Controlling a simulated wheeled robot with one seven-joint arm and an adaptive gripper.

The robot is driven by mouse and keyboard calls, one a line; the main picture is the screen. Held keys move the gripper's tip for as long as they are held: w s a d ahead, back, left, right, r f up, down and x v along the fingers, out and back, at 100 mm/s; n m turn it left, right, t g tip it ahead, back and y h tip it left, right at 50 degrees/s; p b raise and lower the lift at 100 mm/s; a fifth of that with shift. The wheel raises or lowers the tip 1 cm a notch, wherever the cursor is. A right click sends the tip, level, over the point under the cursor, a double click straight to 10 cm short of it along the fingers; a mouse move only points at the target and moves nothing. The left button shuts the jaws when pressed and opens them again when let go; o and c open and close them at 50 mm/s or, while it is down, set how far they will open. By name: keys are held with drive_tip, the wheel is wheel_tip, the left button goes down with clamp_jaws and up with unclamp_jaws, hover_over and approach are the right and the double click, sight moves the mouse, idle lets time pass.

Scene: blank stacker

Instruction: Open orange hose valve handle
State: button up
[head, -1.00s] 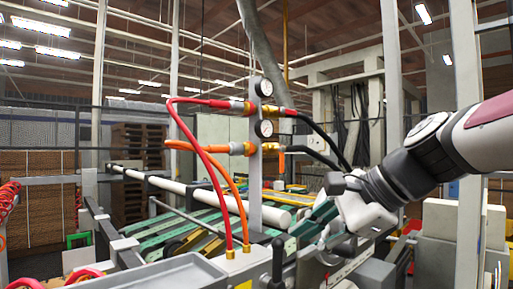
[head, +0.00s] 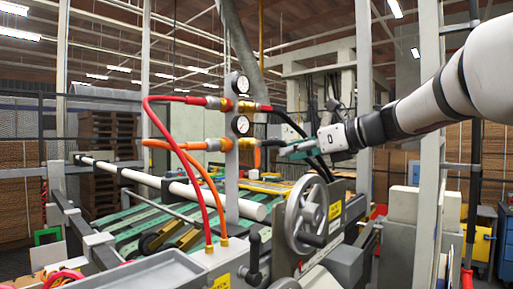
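The orange hose (head: 195,165) runs from a brass fitting (head: 214,144) on the left of a grey post (head: 232,180). On the post's right, at the same height, is a brass valve (head: 246,143) with a small orange handle (head: 257,158) that seems to hang downward. My gripper (head: 284,150) comes in from the right, its greenish fingers pointing left toward this valve. A small gap seems to separate the fingertips from the handle; depth is unclear. The finger spacing is too small to read.
A red hose (head: 170,98) and its valve (head: 246,106) sit just above. Two gauges (head: 240,124) are on the post. Black hoses (head: 300,125) pass close to my gripper. A grey handwheel (head: 305,215) stands below it. A grey upright (head: 430,130) stands near my arm.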

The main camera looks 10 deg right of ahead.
sight(259, 159)
drive_tip(key=shift+b+x, duration=1.75)
drive_tip(key=shift+x, duration=3.3)
drive_tip(key=shift+w, duration=0.15)
drive_tip(key=shift+d+n+b, duration=0.15)
drive_tip(key=shift+n+b, duration=0.25)
drive_tip(key=shift+b, duration=0.15)
